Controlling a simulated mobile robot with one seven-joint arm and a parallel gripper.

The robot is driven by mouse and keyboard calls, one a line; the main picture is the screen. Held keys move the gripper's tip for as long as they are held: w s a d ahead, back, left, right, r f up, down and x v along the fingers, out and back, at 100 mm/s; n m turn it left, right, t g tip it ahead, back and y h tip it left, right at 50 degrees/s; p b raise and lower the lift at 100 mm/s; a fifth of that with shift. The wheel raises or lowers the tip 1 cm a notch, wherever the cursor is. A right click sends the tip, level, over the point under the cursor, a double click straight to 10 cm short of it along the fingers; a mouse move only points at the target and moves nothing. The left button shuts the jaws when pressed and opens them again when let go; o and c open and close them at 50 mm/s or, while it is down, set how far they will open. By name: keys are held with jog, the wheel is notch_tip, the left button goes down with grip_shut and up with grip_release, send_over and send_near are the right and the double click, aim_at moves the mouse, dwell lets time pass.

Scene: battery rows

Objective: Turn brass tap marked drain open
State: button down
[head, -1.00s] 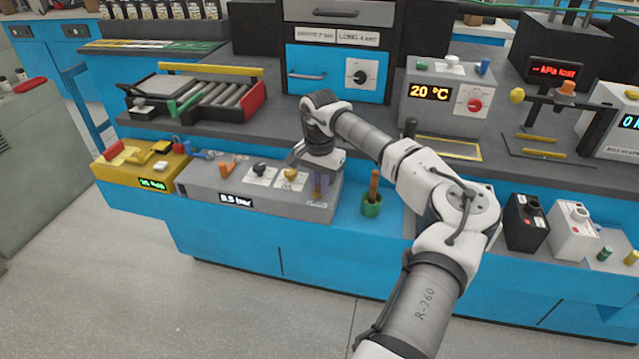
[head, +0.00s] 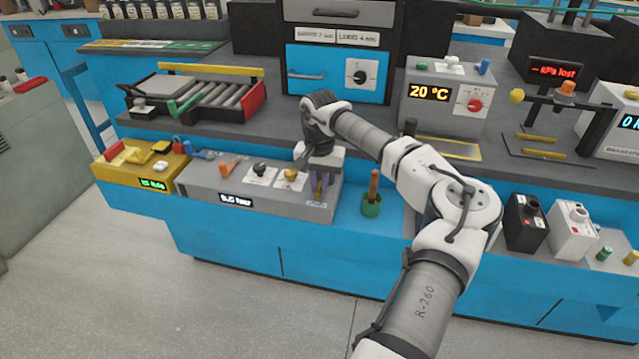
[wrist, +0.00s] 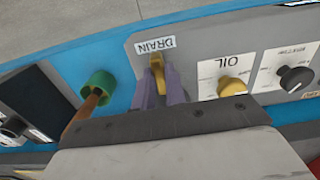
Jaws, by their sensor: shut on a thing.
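The brass drain tap (wrist: 157,62) shows in the wrist view between my two purple fingers, beside the white DRAIN label (wrist: 155,45), which appears upside down. My gripper (wrist: 159,88) is shut on the tap's handle. In the head view my gripper (head: 320,187) points down at the right end of the grey valve panel (head: 268,207). The fingers and wrist hide most of the tap there. The small display (head: 236,200) on the panel's front is lit, but its digits are blurred.
A yellow knob marked OIL (wrist: 231,88) and a black knob (wrist: 296,79) sit beside the tap. A green cup (wrist: 100,84) with a brown handle stands on the other side. A yellow box (head: 140,170) adjoins the panel's left end.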

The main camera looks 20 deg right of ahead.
aim_at(320, 186)
jog(key=c, duration=1.4)
grip_release()
jog(key=shift+c, duration=0.2)
notch_tip(320, 186, up, 14)
jog(key=b, duration=0.1)
jog(key=shift+f, duration=0.1)
